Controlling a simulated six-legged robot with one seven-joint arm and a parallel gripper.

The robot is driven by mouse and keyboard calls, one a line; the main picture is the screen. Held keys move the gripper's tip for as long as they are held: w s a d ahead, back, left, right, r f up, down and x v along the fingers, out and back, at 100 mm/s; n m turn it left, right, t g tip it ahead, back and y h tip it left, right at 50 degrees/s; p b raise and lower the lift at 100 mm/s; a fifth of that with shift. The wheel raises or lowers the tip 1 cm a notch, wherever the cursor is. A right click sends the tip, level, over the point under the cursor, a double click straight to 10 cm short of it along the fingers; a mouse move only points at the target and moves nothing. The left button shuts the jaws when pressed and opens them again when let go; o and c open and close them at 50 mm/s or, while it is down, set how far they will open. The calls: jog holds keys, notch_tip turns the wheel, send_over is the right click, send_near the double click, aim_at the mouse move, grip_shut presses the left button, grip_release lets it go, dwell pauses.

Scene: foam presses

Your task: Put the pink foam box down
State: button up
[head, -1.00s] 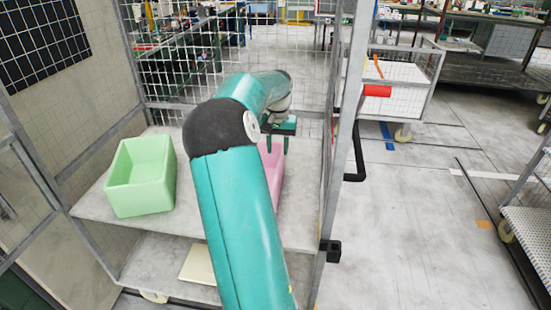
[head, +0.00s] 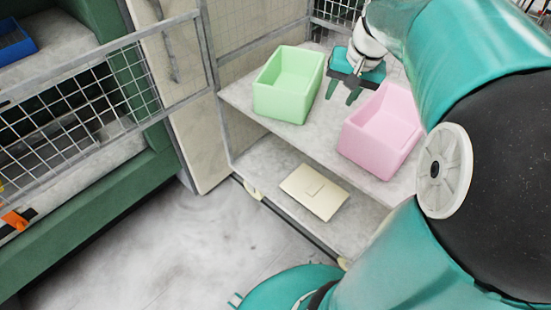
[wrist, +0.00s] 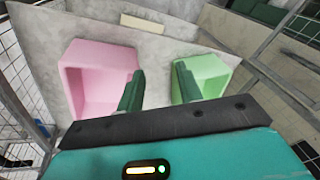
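The pink foam box (head: 380,132) stands upright on the upper shelf, open side up, at the right of the head view. In the wrist view the pink box (wrist: 92,70) is at the left. My gripper (head: 343,98) is open and empty, with its two green fingers apart. It hangs above the shelf between the pink box and a green foam box. In the wrist view my gripper's fingers (wrist: 158,85) have nothing between them but shelf surface. I cannot tell whether a finger touches the pink box.
The green foam box (head: 289,85) stands on the same upper shelf (head: 330,132), left of the pink one, with a gap between them. A cream flat panel (head: 314,192) lies on the lower shelf. Mesh walls and posts (head: 207,45) bound the cart. Floor is clear at front left.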

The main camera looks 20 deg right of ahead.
jog(key=s+a+n+t, duration=0.1)
jog(key=s+a+n, duration=0.2)
jog(key=a, duration=0.7)
jog(key=s+a+f+n+t, duration=0.1)
jog(key=s+a+n, duration=0.3)
jog(key=s+a, duration=0.4)
jog(key=a, duration=0.3)
jog(key=shift+a+h, duration=0.25)
jog(key=shift+h, duration=0.15)
jog(key=shift+s, duration=0.2)
